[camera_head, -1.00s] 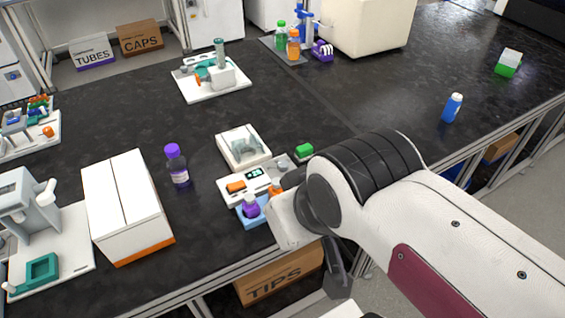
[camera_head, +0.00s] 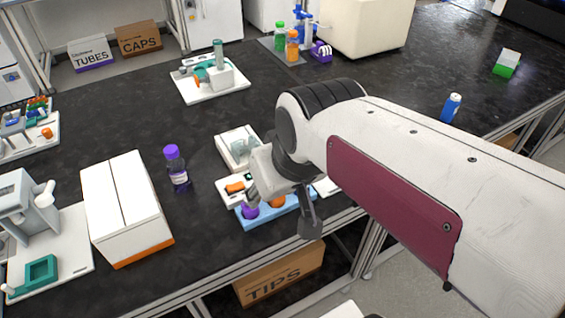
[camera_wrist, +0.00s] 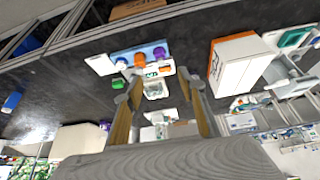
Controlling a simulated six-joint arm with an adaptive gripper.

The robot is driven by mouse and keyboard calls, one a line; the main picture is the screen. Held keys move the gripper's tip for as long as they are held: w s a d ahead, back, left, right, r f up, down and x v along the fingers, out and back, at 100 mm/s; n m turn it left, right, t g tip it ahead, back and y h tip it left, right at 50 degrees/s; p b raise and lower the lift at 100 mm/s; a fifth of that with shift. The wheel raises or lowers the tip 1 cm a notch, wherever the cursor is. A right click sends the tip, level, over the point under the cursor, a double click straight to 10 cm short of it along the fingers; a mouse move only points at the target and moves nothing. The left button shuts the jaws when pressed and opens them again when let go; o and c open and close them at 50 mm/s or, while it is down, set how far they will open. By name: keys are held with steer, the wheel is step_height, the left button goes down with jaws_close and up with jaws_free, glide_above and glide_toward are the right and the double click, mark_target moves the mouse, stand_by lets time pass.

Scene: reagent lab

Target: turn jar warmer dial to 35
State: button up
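The jar warmer appears to be the white unit (camera_head: 222,189) with an orange control (camera_head: 235,187) and a blue block (camera_head: 266,216) at its front. A purple-capped jar (camera_head: 250,211) and an orange-capped jar (camera_head: 277,201) sit in the block. The block also shows in the wrist view (camera_wrist: 156,49). I cannot make out the dial or its setting; my gripper and wrist cover the display in the head view. My gripper (camera_head: 254,194) hangs over the unit.
A white box-shaped device (camera_head: 238,140) stands just behind the unit. A purple-capped bottle (camera_head: 176,168) and a large white box with an orange base (camera_head: 128,205) stand to the left. A green item (camera_wrist: 117,83) is beside the unit. The bench edge is close in front.

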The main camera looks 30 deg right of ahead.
steer(key=w+d+f+m, duration=0.1)
steer(key=w+d+f, duration=0.6)
steer(key=w, duration=0.3)
steer(key=w+d+f, duration=0.8)
steer(key=w+f, duration=0.1)
steer(key=w, duration=0.2)
steer(key=shift+w+m+g+h, duration=0.25)
steer(key=shift+m+g+h, duration=0.15)
steer(key=shift+f, duration=0.1)
steer(key=shift+x, duration=3.75)
steer(key=c, duration=1.1)
